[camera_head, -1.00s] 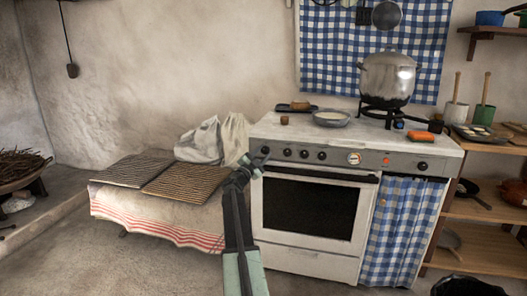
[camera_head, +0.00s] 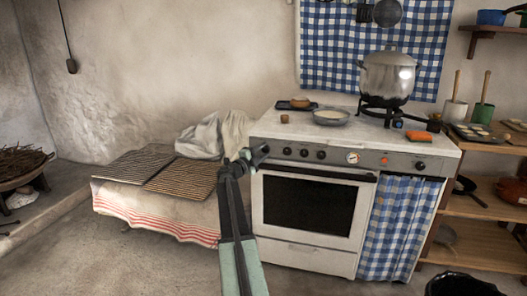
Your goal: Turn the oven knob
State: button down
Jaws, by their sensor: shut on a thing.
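The white stove (camera_head: 310,245) stands at the centre right, with a grey control panel along its top front edge. A row of dark round knobs (camera_head: 304,153) runs along the panel's left part. One more knob (camera_head: 420,165) sits at the far right of the panel. The knob's turn angle cannot be made out. The oven door (camera_head: 308,206) below is closed.
A large metal pot (camera_head: 387,76) stands on the burner at the right, near an orange block (camera_head: 418,136). A shallow pan (camera_head: 331,117) sits on the stove top. A cloth-covered bench (camera_head: 155,212) with dark mats is left of my arm.

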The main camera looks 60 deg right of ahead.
dwell(0.3)
jog(key=c, duration=0.9)
grip_release()
jog(key=shift+c, duration=0.2)
jog(key=a, duration=0.7)
jog(key=shift+w+a+f+b, duration=0.3)
jog(key=shift+a+f+b, duration=0.05)
jog(key=shift+a, duration=0.05)
